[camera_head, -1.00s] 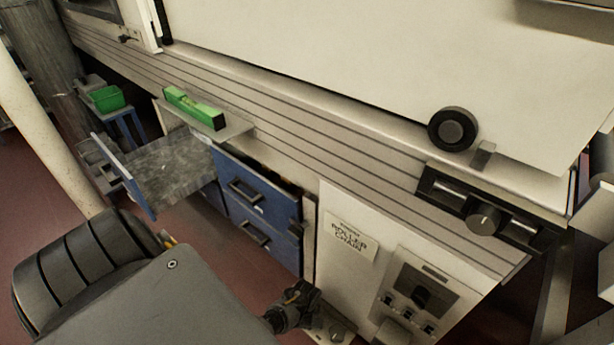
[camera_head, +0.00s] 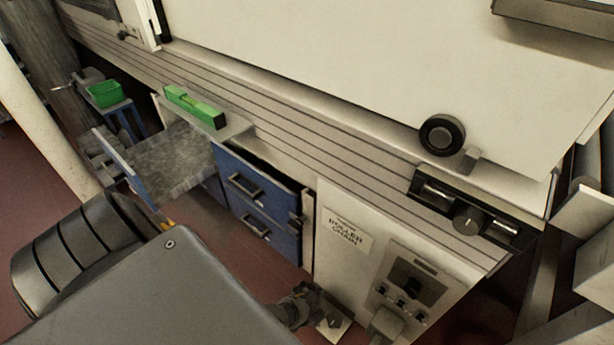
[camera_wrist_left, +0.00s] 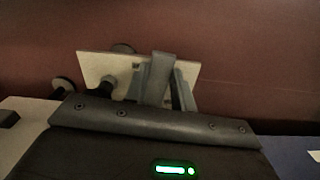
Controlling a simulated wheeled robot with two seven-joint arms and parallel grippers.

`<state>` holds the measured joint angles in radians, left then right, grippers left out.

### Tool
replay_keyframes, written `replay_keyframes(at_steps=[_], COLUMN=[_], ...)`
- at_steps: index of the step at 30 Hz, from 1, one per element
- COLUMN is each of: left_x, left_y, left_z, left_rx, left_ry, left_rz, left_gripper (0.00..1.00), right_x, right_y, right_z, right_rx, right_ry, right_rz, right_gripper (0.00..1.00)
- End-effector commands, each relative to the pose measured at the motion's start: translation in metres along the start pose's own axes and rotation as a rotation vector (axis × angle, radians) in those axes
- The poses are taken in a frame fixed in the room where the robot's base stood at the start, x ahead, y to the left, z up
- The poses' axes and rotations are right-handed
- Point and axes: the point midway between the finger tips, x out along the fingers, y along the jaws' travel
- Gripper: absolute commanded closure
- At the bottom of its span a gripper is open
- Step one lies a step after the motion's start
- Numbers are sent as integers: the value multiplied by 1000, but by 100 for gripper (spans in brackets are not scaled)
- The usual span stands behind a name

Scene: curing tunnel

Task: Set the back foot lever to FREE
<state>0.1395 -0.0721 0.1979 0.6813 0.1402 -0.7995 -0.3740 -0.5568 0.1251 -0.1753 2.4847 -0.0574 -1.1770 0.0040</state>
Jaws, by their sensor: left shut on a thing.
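In the left wrist view my left gripper (camera_wrist_left: 178,88) reaches over a small pale plate (camera_wrist_left: 98,66) low above the red floor. It is shut on a grey upright piece (camera_wrist_left: 158,76), which looks like the back foot lever. A small dark mark sits on the plate left of this piece; I cannot read it. Dark round parts (camera_wrist_left: 66,86) show at the plate's left. In the head view the plate (camera_head: 336,324) shows at the foot of the cabinet, beside a dark part partly hidden by my left arm. My right gripper is not in view.
A white cabinet panel (camera_head: 342,238) labelled roller chain carries a switch box (camera_head: 412,285). Blue drawers (camera_head: 262,192) stand left of it, one pulled out (camera_head: 165,165). A green spirit level (camera_head: 195,107) lies on a small shelf. A round black knob (camera_head: 442,135) sits higher up.

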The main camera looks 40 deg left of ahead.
Motion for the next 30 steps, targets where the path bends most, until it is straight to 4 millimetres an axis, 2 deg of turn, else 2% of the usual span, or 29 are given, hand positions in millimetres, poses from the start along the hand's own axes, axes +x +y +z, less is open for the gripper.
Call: replay_keyframes(at_steps=[9,25,26,30], left_x=[0,1,1,0], left_y=[5,5,5,6], left_z=[1,1,1,0], left_rx=[-107,-126,-126,-125], left_ry=[-3,-2,-2,-1], left_rz=[1,0,0,0], left_gripper=[97,97,71,53], right_x=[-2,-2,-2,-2], right_y=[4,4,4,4], right_z=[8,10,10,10], right_rx=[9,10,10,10], right_ry=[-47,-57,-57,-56], right_rz=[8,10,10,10], right_gripper=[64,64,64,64])
